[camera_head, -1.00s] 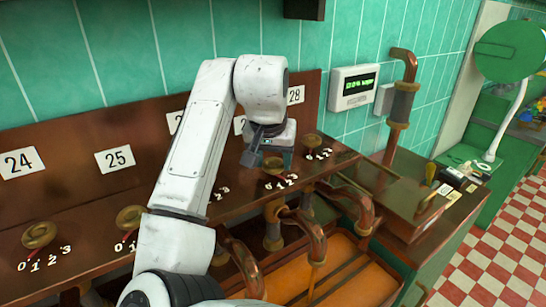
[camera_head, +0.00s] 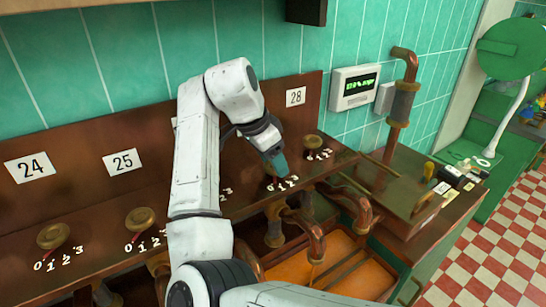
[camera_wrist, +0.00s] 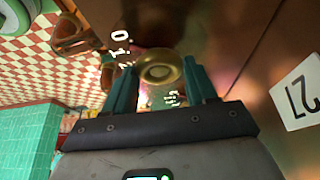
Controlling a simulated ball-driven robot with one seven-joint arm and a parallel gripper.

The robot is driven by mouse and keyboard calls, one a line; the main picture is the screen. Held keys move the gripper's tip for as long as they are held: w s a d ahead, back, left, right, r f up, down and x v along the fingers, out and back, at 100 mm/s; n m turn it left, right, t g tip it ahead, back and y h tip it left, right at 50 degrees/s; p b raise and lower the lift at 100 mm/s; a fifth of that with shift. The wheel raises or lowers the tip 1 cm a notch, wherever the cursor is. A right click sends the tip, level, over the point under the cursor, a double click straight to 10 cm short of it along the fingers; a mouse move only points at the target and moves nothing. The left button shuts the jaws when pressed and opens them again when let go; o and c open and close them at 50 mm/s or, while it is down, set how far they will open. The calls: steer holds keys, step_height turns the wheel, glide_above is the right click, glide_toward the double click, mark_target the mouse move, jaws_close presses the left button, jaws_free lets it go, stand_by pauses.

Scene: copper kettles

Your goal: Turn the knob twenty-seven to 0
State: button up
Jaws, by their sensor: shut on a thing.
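The knob twenty-seven (camera_wrist: 160,68) is a round brass dial in the wrist view, with its number plate 27 (camera_wrist: 300,93) at the right. My gripper (camera_wrist: 160,78) has one teal finger on each side of the knob and is shut on it. In the head view my gripper (camera_head: 275,164) reaches down over this knob's place and hides most of it. White digits 0 to 3 (camera_head: 283,184) show just below the gripper. The digits 0 and 1 also show in the wrist view. Which digit the knob points to cannot be told.
Another brass knob (camera_head: 312,143) is close on the right, under plate 28 (camera_head: 295,96). Knobs under plates 24 (camera_head: 30,167) and 25 (camera_head: 123,161) lie to the left. Copper pipes (camera_head: 316,240) stick out below the panel. A display box (camera_head: 354,87) hangs on the tiled wall.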

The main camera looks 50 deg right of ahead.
steer(key=shift+w+m+g, duration=0.1)
steer(key=shift+m+g, duration=0.2)
steer(key=shift+m, duration=0.7)
steer(key=o, duration=1.1)
steer(key=shift+y, duration=0.3)
steer(key=shift+c, duration=0.2)
steer(key=v, duration=0.7)
steer(key=shift+r, duration=0.25)
steer(key=shift+a, duration=0.1)
